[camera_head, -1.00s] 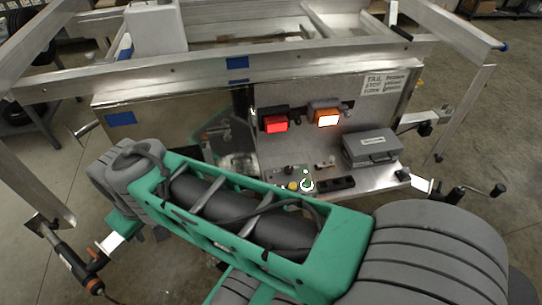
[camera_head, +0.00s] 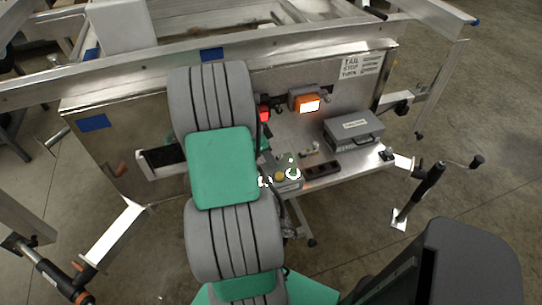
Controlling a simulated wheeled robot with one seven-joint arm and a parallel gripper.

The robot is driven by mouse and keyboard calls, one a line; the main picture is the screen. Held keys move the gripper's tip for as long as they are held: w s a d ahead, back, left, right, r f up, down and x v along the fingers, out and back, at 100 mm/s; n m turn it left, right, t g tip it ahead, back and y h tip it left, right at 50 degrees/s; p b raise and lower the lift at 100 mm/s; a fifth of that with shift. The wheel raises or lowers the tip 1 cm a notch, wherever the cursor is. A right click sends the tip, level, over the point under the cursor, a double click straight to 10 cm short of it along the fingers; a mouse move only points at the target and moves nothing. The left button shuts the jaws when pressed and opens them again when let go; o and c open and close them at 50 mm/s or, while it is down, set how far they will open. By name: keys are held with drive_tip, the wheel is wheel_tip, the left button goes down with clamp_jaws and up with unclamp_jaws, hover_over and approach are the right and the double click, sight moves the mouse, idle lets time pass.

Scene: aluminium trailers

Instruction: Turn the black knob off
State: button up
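A small grey control box (camera_head: 289,182) sits on the trailer's metal shelf, just right of my arm. Its top carries a yellow button and, right of it, a small round control with a white ring and green marks (camera_head: 293,173). This may be the black knob, but it is too small to tell its colour or setting. My grey and green arm stands in front of the trailer and hides part of the box's left side. My gripper cannot be made out in this view.
An orange lamp (camera_head: 308,103) is lit on the back panel; a red lamp (camera_head: 265,114) is partly behind my arm. A grey case (camera_head: 353,130) and a black socket strip (camera_head: 321,170) lie on the shelf (camera_head: 350,174). A jack handle (camera_head: 428,183) stands at right.

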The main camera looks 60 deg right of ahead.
drive_tip(key=shift+x, duration=0.85)
drive_tip(key=shift+c, duration=0.3)
clamp_jaws()
